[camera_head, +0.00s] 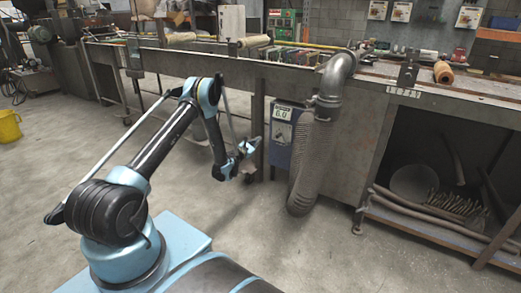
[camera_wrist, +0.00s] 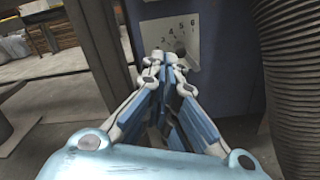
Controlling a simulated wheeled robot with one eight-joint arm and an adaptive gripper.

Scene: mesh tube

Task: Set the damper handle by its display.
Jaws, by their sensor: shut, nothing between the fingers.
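A blue damper box (camera_head: 280,135) hangs below the bench edge, left of a ribbed hose. Its small display (camera_head: 283,113) seems to read 6.0, but the digits are tiny. In the wrist view its white scale plate (camera_wrist: 205,25) shows printed numbers, with 4, 5 and 6 legible. A dark knob-like part, perhaps the damper handle (camera_wrist: 181,47), shows beside my fingertips; the rest is hidden. My gripper (camera_wrist: 167,60) is shut and empty in front of the plate's lower part. I cannot tell whether it touches the handle. In the head view my gripper (camera_head: 250,147) is just left of the box.
The ribbed hose (camera_head: 303,165) hangs close on the right, and also fills the right side of the wrist view (camera_wrist: 293,70). A bench leg (camera_head: 259,125) stands left of the box. A long workbench (camera_head: 220,61) runs above. Open floor (camera_head: 80,150) lies to the left.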

